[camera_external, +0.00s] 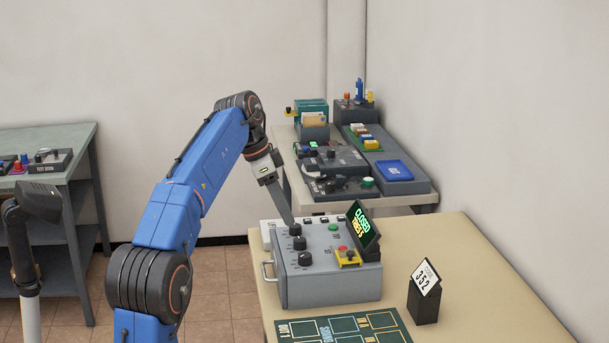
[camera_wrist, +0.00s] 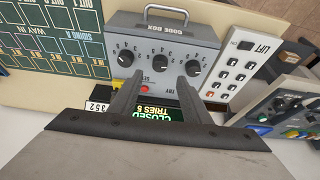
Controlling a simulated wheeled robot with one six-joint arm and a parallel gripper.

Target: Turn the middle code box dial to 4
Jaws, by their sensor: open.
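The grey code box (camera_external: 330,285) stands on the tan table, with a row of three black dials on its top. The middle dial (camera_external: 299,243) also shows in the wrist view (camera_wrist: 159,62), between the other two dials; its setting is too small to read surely. My gripper (camera_external: 291,222) reaches down over the dials from the far side and partly hides the far one. In the wrist view my gripper (camera_wrist: 160,78) is open and empty, its fingertips apart on either side of the middle dial's line and just short of it. Contact cannot be told.
A screen (camera_external: 362,225) on the box reads CLOSED, TRIES 5. A red button and a yellow-based switch (camera_external: 347,257) sit near it. A card stand (camera_external: 425,292) shows 352. A lift panel (camera_wrist: 233,68) lies beside the box. A green chart (camera_external: 345,328) lies on the table.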

